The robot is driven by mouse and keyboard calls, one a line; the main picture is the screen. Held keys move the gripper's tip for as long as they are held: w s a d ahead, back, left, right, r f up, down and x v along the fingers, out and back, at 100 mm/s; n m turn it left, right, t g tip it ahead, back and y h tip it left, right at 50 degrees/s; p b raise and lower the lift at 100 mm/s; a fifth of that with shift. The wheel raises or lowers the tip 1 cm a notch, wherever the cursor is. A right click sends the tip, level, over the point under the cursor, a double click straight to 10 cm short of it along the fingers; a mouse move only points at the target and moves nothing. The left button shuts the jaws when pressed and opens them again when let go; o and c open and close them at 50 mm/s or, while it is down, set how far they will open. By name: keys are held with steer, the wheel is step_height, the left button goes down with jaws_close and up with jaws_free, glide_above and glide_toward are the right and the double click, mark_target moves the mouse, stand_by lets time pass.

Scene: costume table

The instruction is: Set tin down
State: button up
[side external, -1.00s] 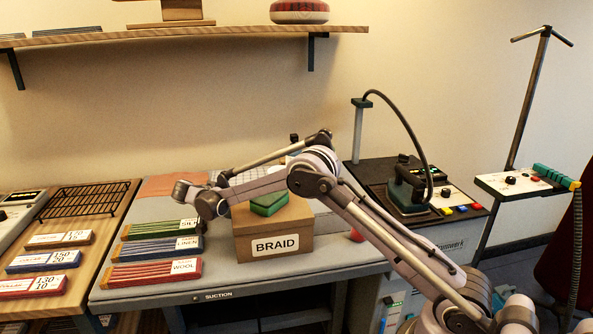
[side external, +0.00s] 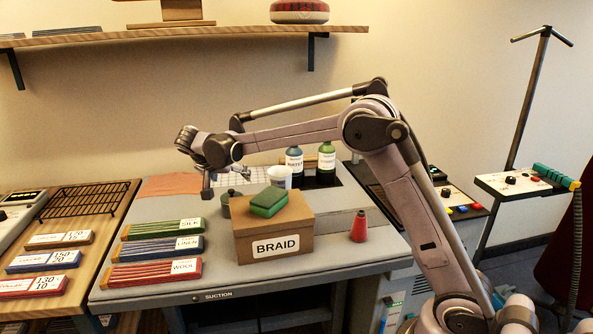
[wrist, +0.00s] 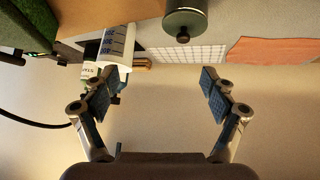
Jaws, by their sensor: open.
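A dark grey-green round tin (side external: 229,203) stands upright on the grey table, just behind and left of the cardboard BRAID box (side external: 283,230). In the wrist view, the tin (wrist: 184,19) shows at the top edge, beyond the fingertips and outside the jaws. My gripper (side external: 236,172) is above the table behind the tin, apart from it. In the wrist view, my gripper (wrist: 163,80) has its two fingers spread wide with nothing between them. Its fingers are small and partly hidden by the wrist in the side view.
A green sponge-like block (side external: 268,201) lies on the box. Labelled bundles (side external: 161,248) lie left. A shelf (side external: 180,32) hangs above.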

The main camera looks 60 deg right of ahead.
steer(key=s+r+n, duration=0.1)
steer(key=s, duration=0.1)
steer(key=s+a+r+n+y, duration=0.1)
steer(key=s, duration=0.1)
steer(key=s+a+n+t+y, duration=0.1)
steer(key=s, duration=0.2)
steer(key=shift+a+r, duration=0.15)
steer(key=shift+r, duration=0.25)
steer(key=s+a+n+y, duration=0.1)
steer(key=s, duration=0.2)
steer(key=s+a+n+y, duration=0.1)
steer(key=s, duration=0.2)
steer(key=s+a+n+t, duration=0.1)
steer(key=s+n, duration=0.1)
steer(key=s, duration=0.1)
steer(key=shift+s+a+r+y, duration=0.15)
steer(key=shift+s+a+y, duration=0.05)
steer(key=shift+y, duration=0.2)
steer(key=s+a+f+n+t+y, duration=0.1)
steer(key=s+a+f+n+y, duration=0.1)
steer(key=s, duration=0.5)
steer(key=s+a+f+n+t+y, duration=0.1)
steer(key=s+a+f+n, duration=0.2)
steer(key=s, duration=0.3)
steer(key=shift+s+a+f+n+y, duration=0.4)
steer(key=shift+a+f, duration=0.1)
steer(key=shift+a, duration=0.1)
steer(key=shift+w, duration=0.1)
